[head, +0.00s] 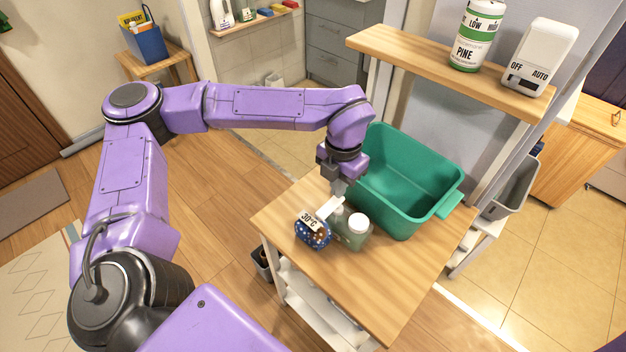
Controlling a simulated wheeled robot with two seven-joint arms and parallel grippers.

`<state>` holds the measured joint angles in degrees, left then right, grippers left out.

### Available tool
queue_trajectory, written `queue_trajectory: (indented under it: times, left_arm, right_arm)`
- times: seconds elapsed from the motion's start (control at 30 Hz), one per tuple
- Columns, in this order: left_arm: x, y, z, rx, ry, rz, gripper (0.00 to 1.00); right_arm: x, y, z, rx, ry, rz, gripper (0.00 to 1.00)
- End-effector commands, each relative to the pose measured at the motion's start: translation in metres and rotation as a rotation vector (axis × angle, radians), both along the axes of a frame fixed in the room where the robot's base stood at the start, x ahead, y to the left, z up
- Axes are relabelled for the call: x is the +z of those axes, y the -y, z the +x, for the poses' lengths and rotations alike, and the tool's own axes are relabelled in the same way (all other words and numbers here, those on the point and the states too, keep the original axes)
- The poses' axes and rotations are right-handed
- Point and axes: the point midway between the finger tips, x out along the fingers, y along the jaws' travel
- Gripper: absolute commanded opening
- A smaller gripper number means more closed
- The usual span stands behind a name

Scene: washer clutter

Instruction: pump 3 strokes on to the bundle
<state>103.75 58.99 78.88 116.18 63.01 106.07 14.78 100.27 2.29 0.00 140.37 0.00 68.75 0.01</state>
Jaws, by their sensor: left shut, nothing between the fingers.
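The bundle (312,236) is a small dark blue patterned roll with a white tag reading 30°C, lying on the wooden table top. Just right of it stand greenish, see-through bottles close together; one has a round white cap (358,222). A white pump head (330,206) shows between the bundle and my gripper, its spout pointing toward the bundle. My left gripper (338,190) is shut and empty, pointing down right above the pump head. Whether it touches the pump head I cannot tell. The pump bottle's body is partly hidden. My right gripper is out of view.
A green tub (396,212) stands right behind the bottles, close to my left gripper. A wooden shelf (440,70) above it holds a PINE bottle (474,38) and a white OFF/AUTO box (541,55). The table's front part (375,290) is clear.

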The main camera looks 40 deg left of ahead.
Motion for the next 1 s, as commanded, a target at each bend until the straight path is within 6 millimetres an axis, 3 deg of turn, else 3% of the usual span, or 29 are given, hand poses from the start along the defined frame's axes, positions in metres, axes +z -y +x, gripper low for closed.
queue_trajectory:
  times: [0.57, 1.0]
  left_arm:
    - [0.000, 0.000, 0.000, 0.000, 0.000, 0.000, 0.00]
    - [-0.016, 0.000, 0.000, -0.001, 0.000, 0.000, 0.00]
  right_arm:
    - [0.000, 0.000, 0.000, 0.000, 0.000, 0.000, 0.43]
    - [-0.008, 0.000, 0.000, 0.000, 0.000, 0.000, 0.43]
